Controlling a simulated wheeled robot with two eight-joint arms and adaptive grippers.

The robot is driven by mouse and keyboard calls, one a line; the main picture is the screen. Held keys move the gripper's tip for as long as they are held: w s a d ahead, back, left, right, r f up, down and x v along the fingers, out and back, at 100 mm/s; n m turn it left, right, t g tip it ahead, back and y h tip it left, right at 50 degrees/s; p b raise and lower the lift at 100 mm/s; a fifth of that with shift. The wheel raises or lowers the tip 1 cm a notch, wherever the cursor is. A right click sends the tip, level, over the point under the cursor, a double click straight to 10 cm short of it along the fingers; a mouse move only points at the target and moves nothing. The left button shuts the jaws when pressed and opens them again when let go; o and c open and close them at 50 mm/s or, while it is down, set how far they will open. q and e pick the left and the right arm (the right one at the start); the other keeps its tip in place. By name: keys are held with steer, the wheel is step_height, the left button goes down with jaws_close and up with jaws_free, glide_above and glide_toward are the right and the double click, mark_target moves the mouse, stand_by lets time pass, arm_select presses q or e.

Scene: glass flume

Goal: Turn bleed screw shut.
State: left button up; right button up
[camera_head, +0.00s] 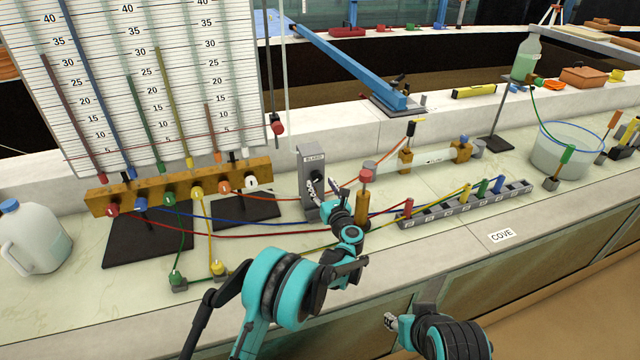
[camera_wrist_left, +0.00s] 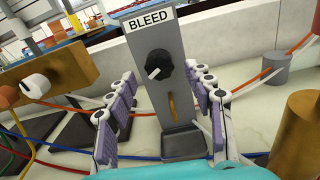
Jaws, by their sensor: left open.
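The bleed screw is a round black knob (camera_wrist_left: 158,64) with a white pointer bar, on the front of a grey post labelled BLEED (camera_head: 313,160). The pointer slants down to the left in the left wrist view. A brass-coloured spout (camera_wrist_left: 173,108) sits below the knob, above a dark tray (camera_wrist_left: 183,144). My left gripper (camera_wrist_left: 160,78) is open and empty, its padded fingers spread either side of the post, knob between them. Contact cannot be told. In the head view my left gripper (camera_head: 322,190) partly covers the post's lower front. My right gripper (camera_head: 391,322) is low at the counter's front; its jaws are unclear.
A brass cylinder with a red top (camera_head: 362,208) stands close right of my left gripper. A brass manifold (camera_head: 152,196) with coloured tubes lies left. Tubes cross the counter around the post. A numbered grey rack (camera_head: 435,217) is to the right. The counter near the COVE label is clear.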

mark_target(317, 177)
arm_select(q)
steer(key=shift+x, duration=1.5)
steer(key=c, duration=1.1)
